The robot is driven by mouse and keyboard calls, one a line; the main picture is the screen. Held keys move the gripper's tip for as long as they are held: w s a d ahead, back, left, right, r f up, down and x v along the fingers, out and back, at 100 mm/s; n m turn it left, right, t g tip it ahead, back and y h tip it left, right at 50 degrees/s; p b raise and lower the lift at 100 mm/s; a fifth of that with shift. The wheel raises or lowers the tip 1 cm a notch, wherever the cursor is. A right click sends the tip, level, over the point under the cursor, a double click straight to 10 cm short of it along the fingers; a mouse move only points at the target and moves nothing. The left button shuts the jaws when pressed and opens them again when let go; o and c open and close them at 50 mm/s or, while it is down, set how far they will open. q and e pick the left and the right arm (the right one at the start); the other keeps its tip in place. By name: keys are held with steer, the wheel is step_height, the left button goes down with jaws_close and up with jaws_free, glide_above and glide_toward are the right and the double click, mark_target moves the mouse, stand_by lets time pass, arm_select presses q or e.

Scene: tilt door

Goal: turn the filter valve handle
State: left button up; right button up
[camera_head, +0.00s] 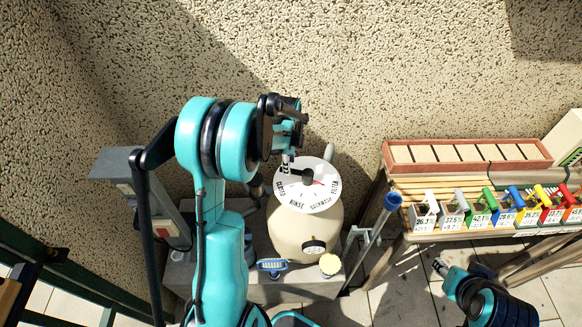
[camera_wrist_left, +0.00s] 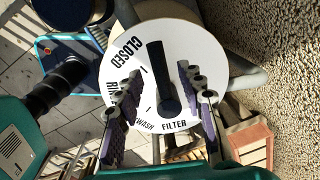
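The filter tank (camera_head: 292,228) is a beige rounded vessel with a white round dial (camera_head: 322,199) on top, marked CLOSED, RINSE, BACKWASH and FILTER. The black valve handle (camera_head: 308,176) sits on the dial, partly hidden by my left gripper (camera_head: 290,150) in the head view. The left gripper (camera_wrist_left: 160,76) is open, one finger on each side of the handle, with gaps visible. My right gripper (camera_head: 440,266) is low at right, away from the tank.
A blue-topped pole (camera_head: 392,201) leans between tank and bench. A grey post with a box (camera_head: 118,163) stands at left. A rough wall is behind.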

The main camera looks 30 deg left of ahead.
arm_select(q)
steer(key=shift+f, duration=1.25)
jaws_close()
